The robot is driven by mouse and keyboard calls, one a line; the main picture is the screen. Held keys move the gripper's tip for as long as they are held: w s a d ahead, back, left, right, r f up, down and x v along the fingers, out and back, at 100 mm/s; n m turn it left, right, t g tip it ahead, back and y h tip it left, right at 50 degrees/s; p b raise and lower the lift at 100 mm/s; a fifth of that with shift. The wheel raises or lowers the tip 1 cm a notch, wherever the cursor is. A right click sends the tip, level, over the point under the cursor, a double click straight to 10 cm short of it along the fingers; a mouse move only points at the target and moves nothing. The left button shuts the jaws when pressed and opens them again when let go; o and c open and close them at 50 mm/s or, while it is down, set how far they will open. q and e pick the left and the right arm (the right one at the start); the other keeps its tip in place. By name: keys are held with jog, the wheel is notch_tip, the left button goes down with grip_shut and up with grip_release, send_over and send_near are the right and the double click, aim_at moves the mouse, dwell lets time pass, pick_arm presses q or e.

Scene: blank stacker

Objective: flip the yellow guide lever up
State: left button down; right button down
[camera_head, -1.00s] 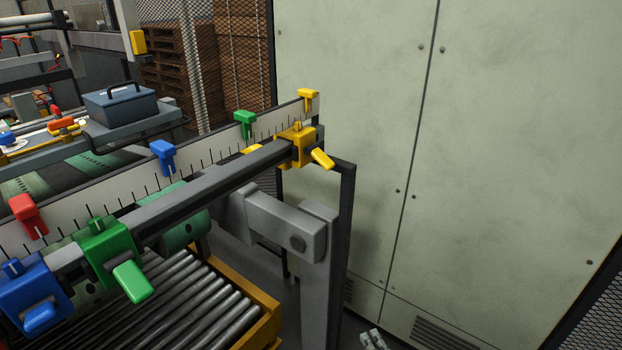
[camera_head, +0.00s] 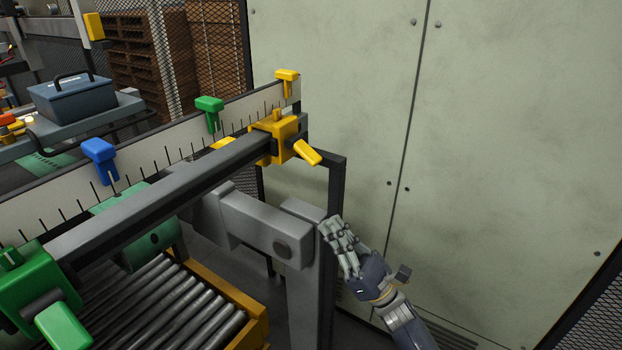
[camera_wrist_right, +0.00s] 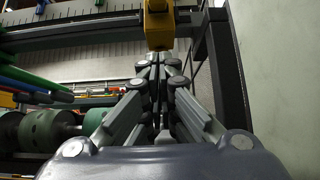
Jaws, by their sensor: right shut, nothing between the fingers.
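The yellow guide lever (camera_head: 307,152) sticks out from a yellow clamp block (camera_head: 274,138) at the right end of the grey rail. It slants down and to the right. My right gripper (camera_head: 332,226) is shut and empty, below and to the right of the lever, apart from it, near the frame's grey post. In the right wrist view the shut fingers (camera_wrist_right: 160,65) point toward a yellow part (camera_wrist_right: 158,25) at the top; I cannot tell if it is the lever or the block. My left gripper is not in view.
A green clamp with its lever (camera_head: 62,326) sits at the lower left on the same rail. A ruler strip (camera_head: 150,160) carries blue, green and yellow markers. A dark post (camera_head: 337,190) stands beside my right gripper. A large pale cabinet (camera_head: 480,130) fills the right side.

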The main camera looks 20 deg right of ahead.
aim_at(306, 151)
jog(key=w+a+r+p, duration=0.3)
jog(key=r+p, duration=0.4)
jog(key=r, duration=0.3)
jog(key=shift+w+r, duration=0.15)
jog(key=shift+w, duration=0.4)
jog(key=shift+a, duration=0.1)
